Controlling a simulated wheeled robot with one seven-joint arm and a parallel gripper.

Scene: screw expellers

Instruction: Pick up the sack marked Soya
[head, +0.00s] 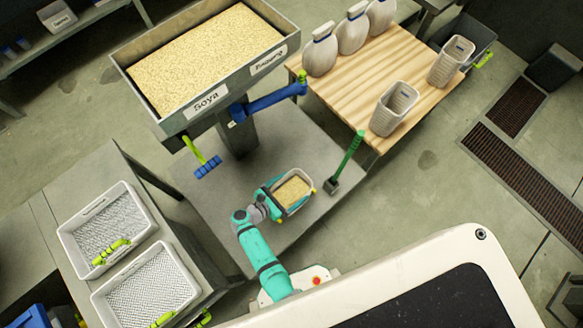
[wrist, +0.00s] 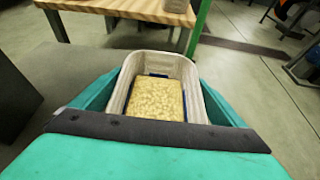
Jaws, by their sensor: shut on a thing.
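The word Soya shows on the front of a large grain-filled hopper (head: 193,112). My gripper (head: 288,193) is well below and left of the sacks, shut on a small light container (wrist: 192,95). The container holds something yellowish, its printing or texture unclear.
The wooden table (head: 398,60) also bears two grey baskets, one near the front edge (head: 394,108) and one farther right (head: 451,60). A green upright lever (head: 350,158) stands between my gripper and the table. White crates (head: 140,225) sit at left.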

